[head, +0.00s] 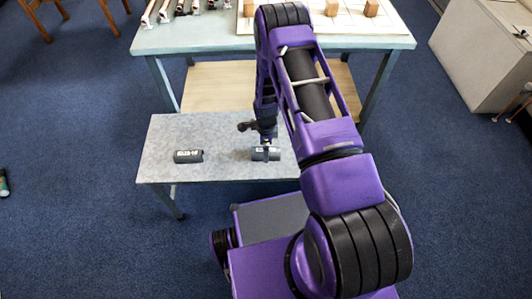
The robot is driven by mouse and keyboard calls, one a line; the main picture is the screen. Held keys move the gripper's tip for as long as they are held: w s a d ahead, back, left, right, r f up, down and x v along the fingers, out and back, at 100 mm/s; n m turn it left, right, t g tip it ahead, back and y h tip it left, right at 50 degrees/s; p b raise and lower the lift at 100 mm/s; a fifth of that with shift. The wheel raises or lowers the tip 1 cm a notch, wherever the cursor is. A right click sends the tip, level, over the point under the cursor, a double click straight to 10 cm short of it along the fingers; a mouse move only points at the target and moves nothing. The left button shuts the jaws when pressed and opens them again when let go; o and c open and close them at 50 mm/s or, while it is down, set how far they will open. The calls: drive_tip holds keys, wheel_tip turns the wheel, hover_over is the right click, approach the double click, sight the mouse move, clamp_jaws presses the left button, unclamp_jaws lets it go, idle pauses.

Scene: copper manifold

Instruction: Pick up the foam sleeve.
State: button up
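Two short dark cylinders with pale markings lie on a low grey table. Both look like sleeves. The left cylinder (188,156) lies clear of my arm. The right cylinder (274,154) lies under my gripper (265,153), near the middle of the table's length. My gripper points down, with its tip at the right cylinder. The fingers are small and dark here, so I cannot tell whether they are closed on it or only around it. My arm hides part of the table to the right of this cylinder.
The low grey table (215,135) has clear room between and behind the cylinders. Behind it stands a larger table (205,38) with a pale board, wooden blocks and several copper-ended pipes. A light cabinet (480,60) stands at right. A dark bottle-like object (3,183) is on the blue floor at left.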

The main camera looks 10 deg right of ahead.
wheel_tip(320, 180, down, 3)
drive_tip(key=shift+r, duration=0.15)
drive_tip(key=c, duration=1.4)
drive_tip(key=shift+r, duration=0.1)
